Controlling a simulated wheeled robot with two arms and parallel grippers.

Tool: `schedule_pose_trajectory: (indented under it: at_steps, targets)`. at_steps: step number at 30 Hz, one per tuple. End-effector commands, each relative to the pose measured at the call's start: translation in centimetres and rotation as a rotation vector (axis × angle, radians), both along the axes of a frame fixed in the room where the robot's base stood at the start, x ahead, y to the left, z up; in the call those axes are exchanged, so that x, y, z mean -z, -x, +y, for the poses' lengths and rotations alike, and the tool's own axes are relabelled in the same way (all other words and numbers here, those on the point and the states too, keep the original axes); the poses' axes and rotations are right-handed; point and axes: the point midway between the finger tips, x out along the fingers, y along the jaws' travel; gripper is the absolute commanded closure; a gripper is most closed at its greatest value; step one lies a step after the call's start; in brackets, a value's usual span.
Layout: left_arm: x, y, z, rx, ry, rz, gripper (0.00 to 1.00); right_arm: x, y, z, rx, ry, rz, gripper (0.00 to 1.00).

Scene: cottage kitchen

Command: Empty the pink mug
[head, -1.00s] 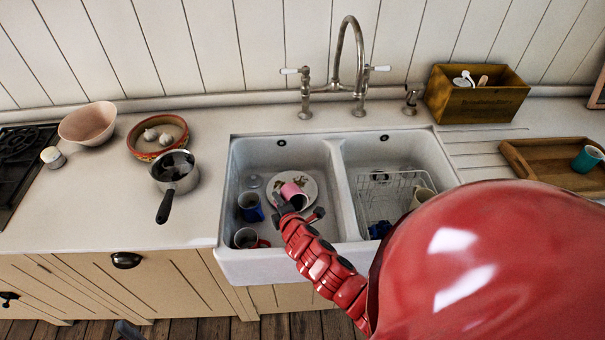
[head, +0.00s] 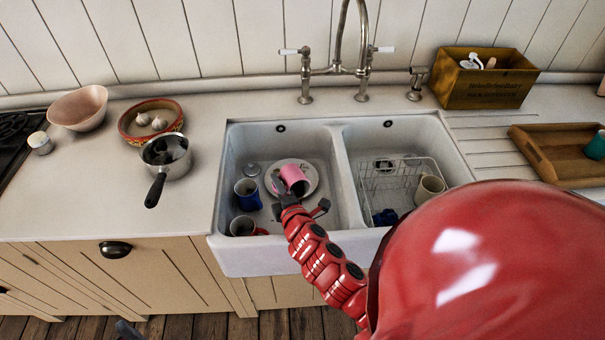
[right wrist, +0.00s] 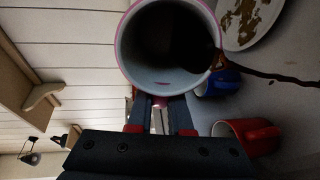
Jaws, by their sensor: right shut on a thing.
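The pink mug (head: 294,176) is tipped over in the left sink basin, above a white plate (head: 311,190). In the right wrist view the mug's mouth (right wrist: 168,45) faces the camera, and its inside is dark. A thin brown streak (right wrist: 268,74) runs from its rim to the right, like liquid pouring out. My right gripper (right wrist: 160,120) is shut on the mug, seemingly at its handle, which is mostly hidden. It also shows in the head view (head: 293,197). The plate has brown marks (right wrist: 243,22).
The left basin also holds a blue mug (head: 248,196) and a red-and-white mug (head: 243,227). The right basin holds a wire rack (head: 400,180) with a cream mug (head: 429,188). The faucet (head: 362,60) rises behind. A saucepan (head: 166,158) stands on the left counter.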

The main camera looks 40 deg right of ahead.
Motion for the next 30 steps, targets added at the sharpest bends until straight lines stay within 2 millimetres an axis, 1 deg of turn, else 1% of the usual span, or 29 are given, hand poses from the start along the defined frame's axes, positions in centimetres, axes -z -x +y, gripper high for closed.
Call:
schedule_pose_trajectory:
  at_steps: [3, 30]
  targets:
    - [0.6, 0.0, 0.0, 0.000, 0.000, 0.000, 0.00, 0.0, 0.1, 0.1, 0.000, 0.004, -0.014, 1.00]
    - [3.8, 0.0, 0.0, 0.000, 0.000, 0.000, 0.00, -1.6, 0.4, 0.2, 0.000, 0.029, -0.120, 1.00]
